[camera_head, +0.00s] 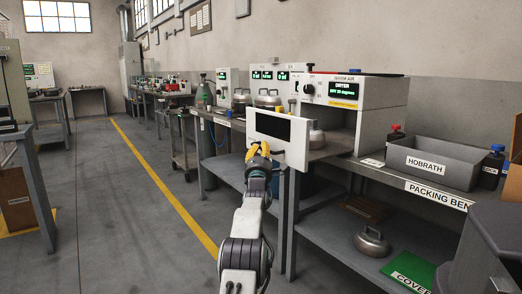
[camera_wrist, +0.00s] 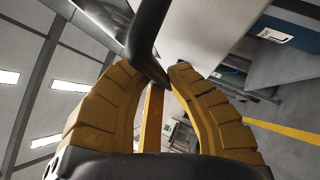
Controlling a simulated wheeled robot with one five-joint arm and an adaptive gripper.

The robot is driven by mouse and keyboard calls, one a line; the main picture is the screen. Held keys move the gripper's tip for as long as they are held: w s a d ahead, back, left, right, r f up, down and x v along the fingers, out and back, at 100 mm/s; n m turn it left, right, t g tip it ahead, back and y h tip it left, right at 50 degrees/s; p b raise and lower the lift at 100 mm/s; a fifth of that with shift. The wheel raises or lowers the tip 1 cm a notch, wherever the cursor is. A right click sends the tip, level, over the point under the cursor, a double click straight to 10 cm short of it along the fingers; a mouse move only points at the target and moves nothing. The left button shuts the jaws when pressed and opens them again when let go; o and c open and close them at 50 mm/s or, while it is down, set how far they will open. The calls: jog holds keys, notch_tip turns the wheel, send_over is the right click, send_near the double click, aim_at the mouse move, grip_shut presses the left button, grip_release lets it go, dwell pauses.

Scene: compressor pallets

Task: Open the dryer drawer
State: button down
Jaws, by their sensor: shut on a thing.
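The dryer (camera_head: 357,101) is a white box on the bench, with a green-lit DRYER display and an open front. Its drawer front (camera_head: 300,150), a white panel with a dark window, stands well out from the box toward the left. A metal rounded object (camera_head: 317,138) shows partly behind the panel. My gripper (camera_head: 258,149) has yellow fingers and is at the panel's lower left. In the wrist view, the fingers (camera_wrist: 152,72) are shut around a black bar handle (camera_wrist: 147,35). The handle is mostly hidden by my gripper in the head view.
The packing bench (camera_head: 420,190) carries a grey HOBRATH bin (camera_head: 432,165) and bottles with coloured caps. Its lower shelf holds a metal pot-like object (camera_head: 371,242) and a green COVER mat (camera_head: 409,270). The floor (camera_head: 110,220) left of the bench is clear, crossed by a yellow line.

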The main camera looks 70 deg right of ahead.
jog(key=shift+a+r, duration=0.15)
jog(key=shift+r, duration=0.35)
jog(key=c, duration=1.5)
grip_release()
jog(key=shift+c, duration=0.2)
jog(key=o, duration=0.4)
jog(key=shift+f, duration=0.3)
jog(key=shift+f, duration=0.1)
jog(key=shift+v, duration=5.9)
